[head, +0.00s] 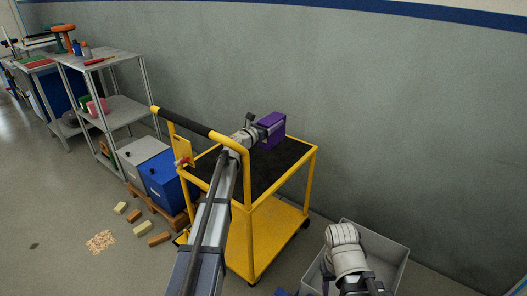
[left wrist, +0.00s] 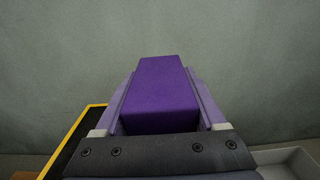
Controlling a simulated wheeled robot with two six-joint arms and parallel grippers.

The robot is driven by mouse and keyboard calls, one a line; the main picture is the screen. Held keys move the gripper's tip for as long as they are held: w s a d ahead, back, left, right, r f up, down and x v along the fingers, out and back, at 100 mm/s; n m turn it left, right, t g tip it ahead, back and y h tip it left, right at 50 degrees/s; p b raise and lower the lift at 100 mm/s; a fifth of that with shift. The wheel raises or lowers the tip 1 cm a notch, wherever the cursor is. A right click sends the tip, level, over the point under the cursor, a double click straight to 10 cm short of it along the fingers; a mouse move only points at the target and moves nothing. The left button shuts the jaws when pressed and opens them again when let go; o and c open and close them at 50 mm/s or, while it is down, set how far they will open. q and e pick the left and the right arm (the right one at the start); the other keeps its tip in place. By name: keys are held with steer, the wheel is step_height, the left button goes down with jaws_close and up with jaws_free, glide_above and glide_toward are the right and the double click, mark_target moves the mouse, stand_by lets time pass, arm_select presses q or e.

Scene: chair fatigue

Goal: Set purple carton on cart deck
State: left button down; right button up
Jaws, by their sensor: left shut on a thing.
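The purple carton (head: 271,131) is held in my left gripper (head: 266,128), beyond the handle of the yellow cart. In the left wrist view the carton (left wrist: 160,95) sits between both fingers, which close on its sides. The cart's black top deck (head: 283,164) looks bare where it shows; my left arm hides part of it. In the head view the carton appears over the deck's far edge, near the wall. Its height above the deck is hard to tell. My right arm's wrist shows at the bottom right, but its fingers are hidden.
The cart's black handle (head: 180,122) crosses near my left arm. A grey bin (head: 388,250) stands right of the cart. Blue (head: 164,178) and grey (head: 142,157) boxes and several small blocks lie to the left. A metal shelf (head: 112,58) stands further back. The wall is close behind the cart.

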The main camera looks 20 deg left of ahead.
mark_target(270, 143)
arm_select(q)
steer(key=shift+f+b, duration=4.55)
steer(key=shift+f, duration=0.3)
steer(key=shift+f, duration=0.2)
jaws_free()
steer(key=shift+r, duration=0.1)
steer(key=shift+s+r, duration=0.15)
steer(key=shift+s, duration=0.05)
steer(key=v, duration=1.1)
steer(key=shift+s+a, duration=0.15)
steer(key=shift+s, duration=0.2)
